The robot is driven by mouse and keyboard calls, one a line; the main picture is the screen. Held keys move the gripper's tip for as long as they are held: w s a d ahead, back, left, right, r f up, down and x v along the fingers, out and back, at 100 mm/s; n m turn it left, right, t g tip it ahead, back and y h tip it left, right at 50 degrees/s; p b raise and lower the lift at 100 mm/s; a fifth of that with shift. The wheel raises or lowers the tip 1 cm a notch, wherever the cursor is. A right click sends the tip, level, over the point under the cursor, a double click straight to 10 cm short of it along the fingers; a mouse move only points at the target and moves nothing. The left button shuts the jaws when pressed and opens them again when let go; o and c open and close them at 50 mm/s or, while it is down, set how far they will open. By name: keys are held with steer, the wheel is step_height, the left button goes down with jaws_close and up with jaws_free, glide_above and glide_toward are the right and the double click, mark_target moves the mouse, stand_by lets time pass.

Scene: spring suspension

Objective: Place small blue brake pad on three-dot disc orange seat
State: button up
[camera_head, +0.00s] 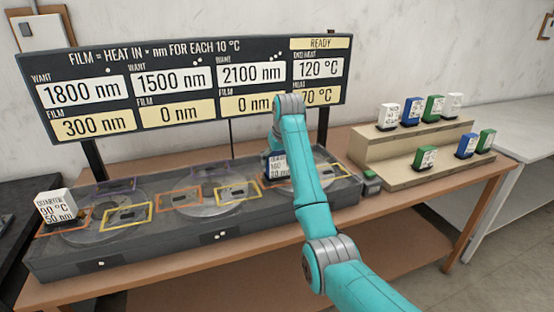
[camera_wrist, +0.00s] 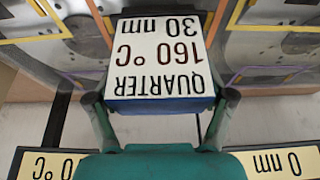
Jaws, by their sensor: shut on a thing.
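The small blue brake pad (camera_wrist: 160,60) has a white face reading "QUARTER 160 °C 30 nm". My gripper (camera_wrist: 158,104) is shut on it, with a finger on each side. In the head view the pad (camera_head: 277,166) is at the right-hand disc (camera_head: 312,186), around the orange seat (camera_head: 283,183) on that disc's left side. The pad and my arm partly cover this seat. I cannot tell whether the pad touches it. My arm also hides the front label beneath this disc.
The grey bench (camera_head: 160,245) holds two more discs with coloured seats. A white pad (camera_head: 56,206) stands on the left disc's orange seat. A beige stepped rack (camera_head: 400,165) at the right holds several white, blue and green pads. A sign board (camera_head: 190,62) stands behind.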

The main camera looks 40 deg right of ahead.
steer(key=shift+f, duration=0.1)
steer(key=o, duration=1.3)
